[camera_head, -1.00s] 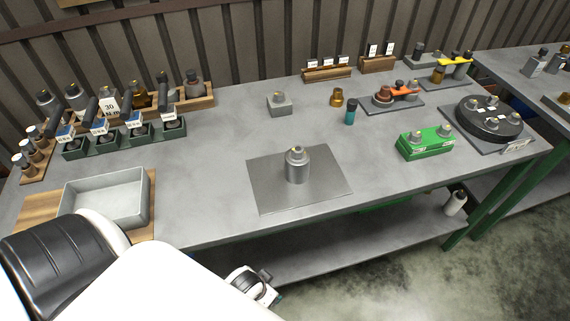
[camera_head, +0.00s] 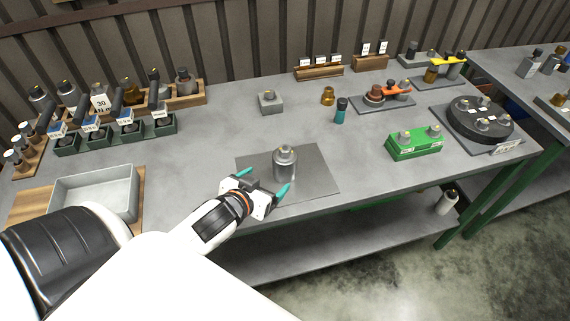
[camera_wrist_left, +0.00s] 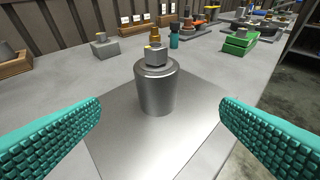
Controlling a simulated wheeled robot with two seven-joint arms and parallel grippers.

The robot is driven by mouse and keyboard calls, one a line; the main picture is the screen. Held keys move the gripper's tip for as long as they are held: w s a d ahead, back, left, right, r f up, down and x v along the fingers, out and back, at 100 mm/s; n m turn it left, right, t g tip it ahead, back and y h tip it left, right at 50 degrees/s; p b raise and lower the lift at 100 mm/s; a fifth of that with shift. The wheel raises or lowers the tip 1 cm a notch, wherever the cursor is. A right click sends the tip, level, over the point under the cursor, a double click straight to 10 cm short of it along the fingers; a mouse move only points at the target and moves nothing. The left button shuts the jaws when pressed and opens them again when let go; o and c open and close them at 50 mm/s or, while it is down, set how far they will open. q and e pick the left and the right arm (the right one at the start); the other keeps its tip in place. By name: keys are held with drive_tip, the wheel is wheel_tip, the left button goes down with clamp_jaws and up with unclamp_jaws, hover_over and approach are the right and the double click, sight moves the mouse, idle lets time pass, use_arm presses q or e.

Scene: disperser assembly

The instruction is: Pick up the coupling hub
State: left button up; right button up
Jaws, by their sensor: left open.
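A grey metal cylinder with a narrower top, which looks like the coupling hub (camera_head: 285,164), stands upright on a flat grey plate (camera_head: 318,180) near the table's front edge. In the left wrist view the hub (camera_wrist_left: 157,88) stands between and beyond the two teal fingertips, touching neither. My left gripper (camera_head: 264,184) is open and empty, just in front of the hub on its near left side. The fingers also show in the left wrist view (camera_wrist_left: 160,125), spread wide. My right gripper is in neither view.
A grey bin (camera_head: 95,192) stands at the left. Behind it are holders with tools and parts. A grey block (camera_head: 270,102), a brass part (camera_head: 328,96) and a teal bottle (camera_head: 341,111) stand behind the plate. A green block (camera_head: 414,145) is at the right. The table around the plate is clear.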

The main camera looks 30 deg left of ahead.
sight(285, 158)
use_arm(q)
drive_tip(key=shift+t, duration=0.4)
drive_tip(key=x, duration=0.2)
drive_tip(key=r+x, duration=0.1)
drive_tip(key=x, duration=0.1)
drive_tip(key=p+x, duration=0.1)
drive_tip(key=x, duration=0.1)
drive_tip(key=shift+w+a+r, duration=0.1)
drive_tip(key=shift+w+a, duration=0.1)
drive_tip(key=shift+w, duration=0.45)
drive_tip(key=x, duration=0.2)
drive_tip(key=p+x, duration=0.1)
drive_tip(key=x, duration=0.2)
drive_tip(key=shift+s+a+f, duration=0.15)
drive_tip(key=shift+s+f, duration=0.05)
drive_tip(key=shift+f, duration=0.15)
drive_tip(key=shift+w+f, duration=0.25)
drive_tip(key=shift+w, duration=0.1)
drive_tip(key=shift+s, duration=0.1)
drive_tip(key=shift+c, duration=1.3)
drive_tip(key=c, duration=1.5)
drive_tip(key=shift+r, duration=0.25)
